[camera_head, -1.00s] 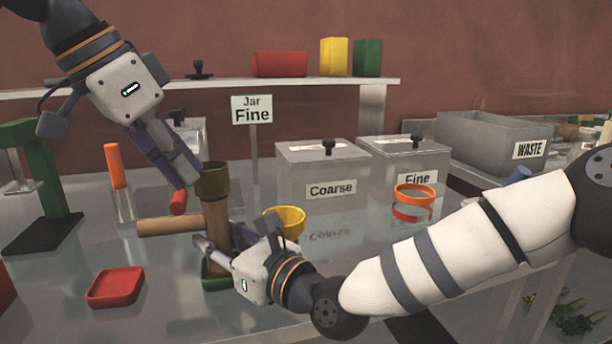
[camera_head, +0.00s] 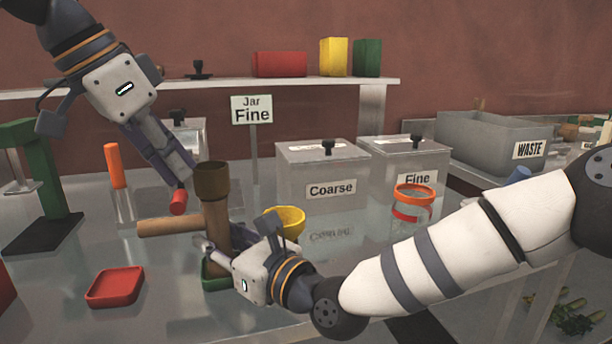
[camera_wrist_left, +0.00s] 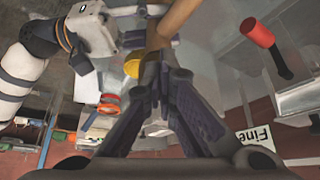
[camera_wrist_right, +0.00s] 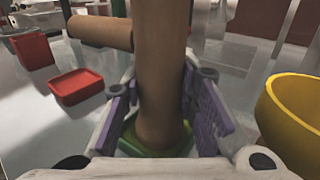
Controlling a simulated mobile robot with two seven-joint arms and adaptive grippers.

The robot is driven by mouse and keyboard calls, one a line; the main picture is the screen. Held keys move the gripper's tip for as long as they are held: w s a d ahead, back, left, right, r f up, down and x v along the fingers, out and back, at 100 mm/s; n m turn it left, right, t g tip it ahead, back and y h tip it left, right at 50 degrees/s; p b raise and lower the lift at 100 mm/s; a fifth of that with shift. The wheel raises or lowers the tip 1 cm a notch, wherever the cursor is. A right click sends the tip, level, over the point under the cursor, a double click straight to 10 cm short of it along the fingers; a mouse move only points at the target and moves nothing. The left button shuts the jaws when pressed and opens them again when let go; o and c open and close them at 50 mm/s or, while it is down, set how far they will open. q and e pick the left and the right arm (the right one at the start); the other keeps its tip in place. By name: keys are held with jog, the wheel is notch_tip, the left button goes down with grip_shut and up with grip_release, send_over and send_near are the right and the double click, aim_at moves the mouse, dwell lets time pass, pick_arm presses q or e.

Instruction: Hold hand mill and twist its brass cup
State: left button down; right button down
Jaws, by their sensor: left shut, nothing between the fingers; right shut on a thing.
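The hand mill (camera_head: 215,225) stands upright, with a wooden body, a side handle (camera_head: 168,226) pointing left and a brass cup (camera_head: 211,181) on top. Its foot is at a green base (camera_head: 216,283). My right gripper (camera_head: 216,243) is shut around the lower wooden body; the right wrist view shows the body (camera_wrist_right: 162,70) between its purple fingers. My left gripper (camera_head: 184,171) is shut and empty, just left of the brass cup and apart from it. In the left wrist view its closed fingers (camera_wrist_left: 160,62) point toward the wood of the mill (camera_wrist_left: 178,18).
A yellow bowl (camera_head: 287,219) is close right of the mill. A red tray (camera_head: 115,287) lies front left. An orange-handled tool (camera_head: 115,166) and a red-handled one (camera_head: 179,201) stand behind left. Coarse (camera_head: 322,180) and Fine (camera_head: 405,155) boxes and an orange-rimmed jar (camera_head: 412,205) are right.

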pick_arm(q)
jog(key=shift+w+a+f, duration=0.1)
jog(key=shift+w+a, duration=0.2)
jog(key=shift+w, duration=0.25)
jog(key=shift+a, duration=0.15)
jog(key=shift+s+a, duration=0.2)
jog(key=shift+a, duration=0.05)
notch_tip(320, 180, up, 6)
dwell(0.6)
notch_tip(320, 180, down, 6)
jog(key=s+d, duration=0.2)
jog(key=shift+d, duration=0.35)
